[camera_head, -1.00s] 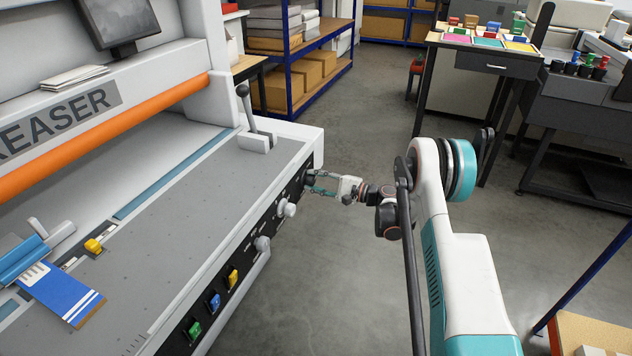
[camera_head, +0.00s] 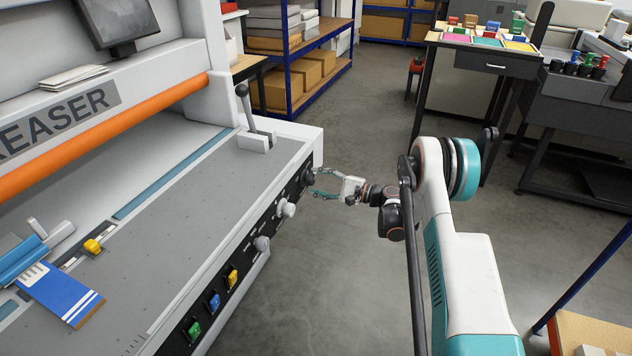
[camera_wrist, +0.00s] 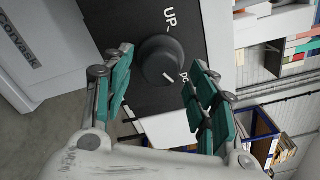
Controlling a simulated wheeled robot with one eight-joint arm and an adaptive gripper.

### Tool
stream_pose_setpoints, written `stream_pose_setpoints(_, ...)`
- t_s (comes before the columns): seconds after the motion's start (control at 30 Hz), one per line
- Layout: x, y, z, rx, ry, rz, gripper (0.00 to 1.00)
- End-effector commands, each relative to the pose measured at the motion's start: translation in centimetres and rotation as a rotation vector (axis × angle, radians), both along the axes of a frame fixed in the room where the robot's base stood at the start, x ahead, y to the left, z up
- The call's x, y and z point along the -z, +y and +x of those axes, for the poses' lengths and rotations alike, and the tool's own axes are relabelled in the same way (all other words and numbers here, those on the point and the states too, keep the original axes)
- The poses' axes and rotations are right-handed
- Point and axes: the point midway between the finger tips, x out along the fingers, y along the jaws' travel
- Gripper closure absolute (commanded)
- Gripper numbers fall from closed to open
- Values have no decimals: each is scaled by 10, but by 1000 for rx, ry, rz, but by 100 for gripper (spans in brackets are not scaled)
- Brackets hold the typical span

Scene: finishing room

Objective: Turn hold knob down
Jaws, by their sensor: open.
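The hold knob, a round dark knob (camera_wrist: 160,62), sits on the black front panel of the creaser, between an "UP" label and a partly hidden label starting "DO". Its white line points toward the "DO" side. In the head view the dark knob (camera_head: 308,177) is at the far end of the panel. My gripper (camera_head: 317,182) is open just in front of it. In the wrist view the teal fingers of my gripper (camera_wrist: 162,68) are spread to either side of the knob, with visible gaps. I cannot tell whether the tips still reach around it.
Light grey knobs (camera_head: 286,208) and coloured switches (camera_head: 232,279) line the same panel. A lever (camera_head: 247,108) stands on the creaser bed. Blue shelving (camera_head: 290,60) with boxes is behind. The floor (camera_head: 350,280) between the creaser and my arm is clear.

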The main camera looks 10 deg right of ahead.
Motion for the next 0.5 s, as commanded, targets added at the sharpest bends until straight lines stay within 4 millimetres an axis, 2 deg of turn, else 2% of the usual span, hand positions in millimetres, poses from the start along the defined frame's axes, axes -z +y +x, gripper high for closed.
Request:
stream_pose_setpoints(0.3,0,-53,-37,4,0,0,47)
stream_pose_setpoints(0.5,0,-78,-55,3,0,-1,47)
